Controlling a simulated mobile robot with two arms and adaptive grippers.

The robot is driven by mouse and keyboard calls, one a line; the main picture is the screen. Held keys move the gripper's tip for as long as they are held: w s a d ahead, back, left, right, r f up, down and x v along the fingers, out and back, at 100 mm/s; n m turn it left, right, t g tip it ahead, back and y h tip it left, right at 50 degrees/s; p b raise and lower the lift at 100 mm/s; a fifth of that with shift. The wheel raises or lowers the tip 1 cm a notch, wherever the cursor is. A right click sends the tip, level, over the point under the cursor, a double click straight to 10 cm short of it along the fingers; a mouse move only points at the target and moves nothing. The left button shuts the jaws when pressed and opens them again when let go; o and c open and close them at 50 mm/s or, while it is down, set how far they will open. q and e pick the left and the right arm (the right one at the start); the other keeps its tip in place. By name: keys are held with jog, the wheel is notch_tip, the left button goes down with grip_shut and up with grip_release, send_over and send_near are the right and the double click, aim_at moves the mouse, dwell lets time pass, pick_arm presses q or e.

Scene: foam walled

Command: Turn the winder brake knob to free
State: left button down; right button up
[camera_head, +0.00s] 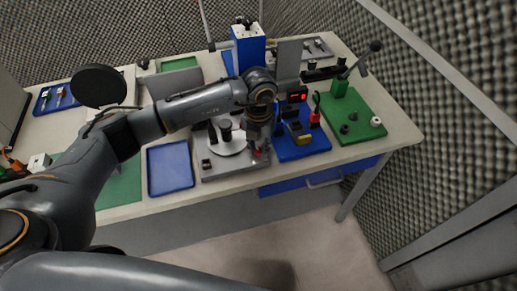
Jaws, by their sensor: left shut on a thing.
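The winder (210,174) is a grey base at the front of the bench, with a white disc (230,148) and dark upright parts on it. My left gripper (258,150) points down over the right side of this base. It is shut on the winder brake knob, which is mostly hidden by the fingers; a small red bit shows at the fingertips. The knob's setting cannot be read from this view. My right gripper is not in view.
An empty blue tray (170,183) lies left of the winder. A blue board (308,150) with a red display stands close on the right, then a green board (374,135) with a lever. A tall blue block (249,48) stands behind. Foam walls enclose the bench.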

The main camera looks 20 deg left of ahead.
aim_at(258, 149)
pick_arm(q)
jog(key=shift+n+b, duration=0.55)
jog(key=shift+n, duration=1.75)
jog(key=c, duration=1.1)
grip_release()
jog(key=shift+r, duration=0.1)
notch_tip(258, 149, up, 12)
jog(key=shift+f, duration=0.1)
